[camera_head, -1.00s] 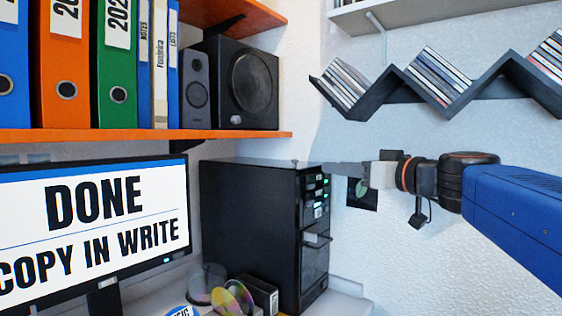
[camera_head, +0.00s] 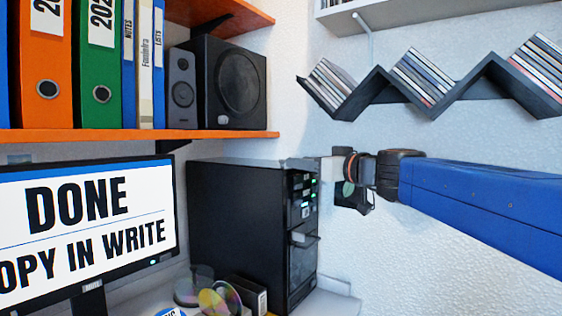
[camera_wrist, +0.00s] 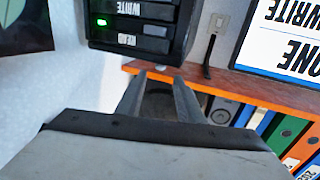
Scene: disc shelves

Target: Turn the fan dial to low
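I cannot make out a dial marked as the fan's. In the wrist view, which shows the room upside down, a small pale knob-like bump (camera_wrist: 160,67) stands on the top face of the black disc tower (camera_wrist: 140,45), just beyond my fingertips. The tower (camera_head: 235,220) stands on the desk in the head view, its drive front facing right. My gripper (camera_head: 300,161) is at the tower's upper right edge. In the wrist view its two fingers (camera_wrist: 160,78) are apart with nothing between them. Whether they touch the tower cannot be told; the bump is not clear in the head view.
An orange shelf (camera_head: 225,134) with binders and black speakers (camera_head: 236,85) is above the tower. A monitor (camera_head: 95,230) stands left. A zigzag disc shelf (camera_head: 440,105) hangs right.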

